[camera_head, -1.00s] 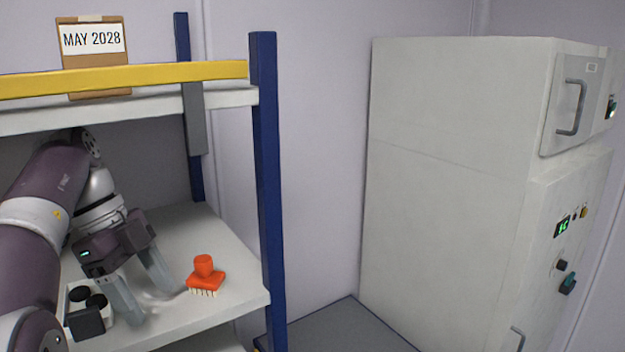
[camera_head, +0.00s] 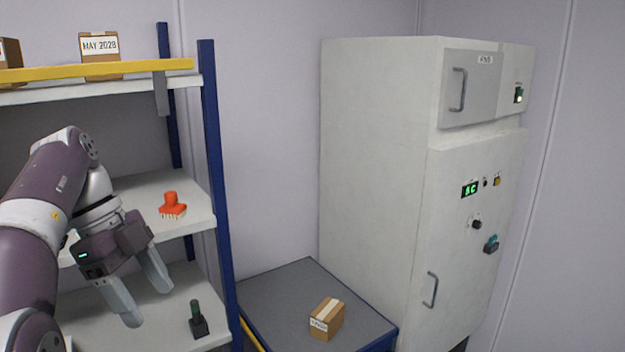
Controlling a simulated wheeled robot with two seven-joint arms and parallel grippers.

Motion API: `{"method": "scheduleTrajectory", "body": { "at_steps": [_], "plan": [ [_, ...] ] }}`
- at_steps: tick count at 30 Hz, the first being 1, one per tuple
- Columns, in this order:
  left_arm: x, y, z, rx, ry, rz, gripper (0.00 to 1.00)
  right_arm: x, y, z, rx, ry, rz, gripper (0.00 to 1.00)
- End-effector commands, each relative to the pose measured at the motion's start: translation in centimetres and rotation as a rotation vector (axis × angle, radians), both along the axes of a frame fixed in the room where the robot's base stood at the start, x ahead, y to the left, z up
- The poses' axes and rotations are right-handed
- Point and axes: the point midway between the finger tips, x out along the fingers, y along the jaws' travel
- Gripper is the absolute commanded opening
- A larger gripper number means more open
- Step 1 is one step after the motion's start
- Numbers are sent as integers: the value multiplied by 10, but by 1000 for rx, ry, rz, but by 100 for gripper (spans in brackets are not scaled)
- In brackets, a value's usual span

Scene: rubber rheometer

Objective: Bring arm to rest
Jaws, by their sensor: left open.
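My left arm (camera_head: 38,205) comes in from the left, bent at the elbow, with its wrist pointing down. My left gripper (camera_head: 146,304) is open and empty. In the picture it lies in front of the shelf rack, its fingers overlapping the lower shelf (camera_head: 160,308). No object shows between the fingers. My right gripper is not in view.
An orange brush-like item (camera_head: 172,205) stands on the middle shelf (camera_head: 190,185), and a dark small device (camera_head: 197,322) on the lower one. A blue rack post (camera_head: 217,190) stands right of my gripper. A grey table (camera_head: 270,290) bears a carton (camera_head: 327,318). A tall cabinet (camera_head: 375,170) stands at right.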

Motion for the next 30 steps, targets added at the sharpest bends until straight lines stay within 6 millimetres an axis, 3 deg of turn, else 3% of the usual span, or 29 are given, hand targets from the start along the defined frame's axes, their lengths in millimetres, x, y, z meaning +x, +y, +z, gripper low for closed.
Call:
{"method": "scheduleTrajectory", "body": {
  "at_steps": [5, 14, 19, 22, 23, 26, 28, 30],
  "plan": [
    [29, -5, 1, -25, -186, -76, 68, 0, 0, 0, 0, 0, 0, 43],
    [104, -44, 12, -254, -605, -69, 68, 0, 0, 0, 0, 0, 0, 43],
    [159, -56, 32, -422, -908, 147, 68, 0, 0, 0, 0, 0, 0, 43],
    [189, -41, 32, -469, -1042, 423, 68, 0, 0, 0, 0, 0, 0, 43],
    [195, -30, 25, -464, -1061, 537, 68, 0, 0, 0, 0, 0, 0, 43],
    [191, 15, -38, -356, -985, 997, 68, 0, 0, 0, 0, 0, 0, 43],
    [163, 34, -96, -236, -831, 1242, 68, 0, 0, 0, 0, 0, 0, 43],
    [123, 38, -149, -121, -650, 1413, 68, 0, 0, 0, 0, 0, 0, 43]
  ]
}}
